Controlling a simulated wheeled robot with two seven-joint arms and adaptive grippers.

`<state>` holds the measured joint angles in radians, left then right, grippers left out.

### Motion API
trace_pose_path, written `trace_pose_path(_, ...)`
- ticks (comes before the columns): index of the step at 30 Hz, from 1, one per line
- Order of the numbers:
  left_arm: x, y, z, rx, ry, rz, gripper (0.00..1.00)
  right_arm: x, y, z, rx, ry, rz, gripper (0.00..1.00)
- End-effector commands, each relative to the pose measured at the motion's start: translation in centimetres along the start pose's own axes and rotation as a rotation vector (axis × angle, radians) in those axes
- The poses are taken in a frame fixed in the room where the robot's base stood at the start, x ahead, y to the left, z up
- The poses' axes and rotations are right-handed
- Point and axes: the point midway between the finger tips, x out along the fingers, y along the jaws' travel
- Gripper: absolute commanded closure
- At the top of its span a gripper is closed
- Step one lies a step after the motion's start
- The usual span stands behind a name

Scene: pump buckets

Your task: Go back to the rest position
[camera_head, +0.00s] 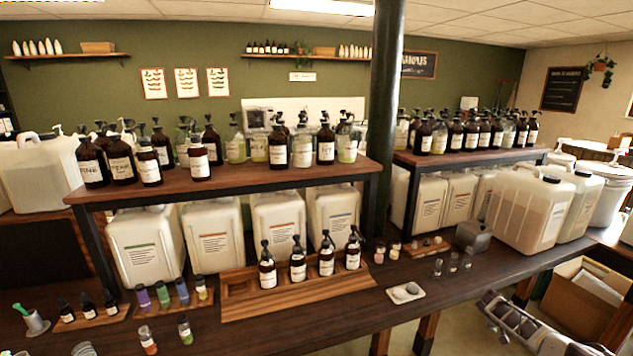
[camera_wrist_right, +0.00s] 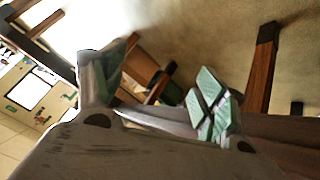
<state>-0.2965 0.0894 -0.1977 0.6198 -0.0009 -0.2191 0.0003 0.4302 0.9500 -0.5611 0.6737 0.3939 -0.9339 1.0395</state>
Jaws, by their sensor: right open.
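My right gripper (camera_head: 500,316) is in the lower right of the head view, in front of the dark wooden counter and low beside its front edge. In the right wrist view, its two fingers with green pads (camera_wrist_right: 160,88) are spread apart with nothing between them. Brown pump bottles (camera_head: 298,262) stand upright in a wooden tray (camera_head: 240,307) on the counter, clear of the gripper. My left gripper is not in view.
A cardboard box (camera_head: 575,305) stands below the counter, behind my right gripper. A white dish (camera_head: 405,294) and small jars sit on the counter (camera_head: 460,290). A shelf (camera_head: 240,177) carries many bottles above large white canisters (camera_head: 212,235). A dark post (camera_head: 383,120) rises mid-scene.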

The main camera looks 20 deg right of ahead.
Motion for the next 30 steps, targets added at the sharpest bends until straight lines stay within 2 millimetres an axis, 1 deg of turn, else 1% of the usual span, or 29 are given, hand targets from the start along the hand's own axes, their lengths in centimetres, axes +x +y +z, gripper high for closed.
trace_pose_path(1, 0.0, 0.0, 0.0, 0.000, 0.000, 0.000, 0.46, 0.9, 0.8, 0.7, -0.051, 0.010, 0.003, 0.28)
trace_pose_path(3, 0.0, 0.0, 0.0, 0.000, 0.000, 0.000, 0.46, 2.0, 1.8, 1.4, -0.123, 0.026, 0.001, 0.28)
trace_pose_path(15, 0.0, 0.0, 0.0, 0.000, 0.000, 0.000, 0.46, 7.2, 7.5, 5.4, -0.549, 0.114, -0.003, 0.28)
trace_pose_path(21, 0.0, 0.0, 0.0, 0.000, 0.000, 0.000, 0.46, 9.2, 10.7, 7.4, -0.770, 0.152, -0.001, 0.28)
trace_pose_path(30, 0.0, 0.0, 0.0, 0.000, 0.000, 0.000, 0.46, 11.7, 15.9, 10.4, -1.108, 0.203, 0.001, 0.28)
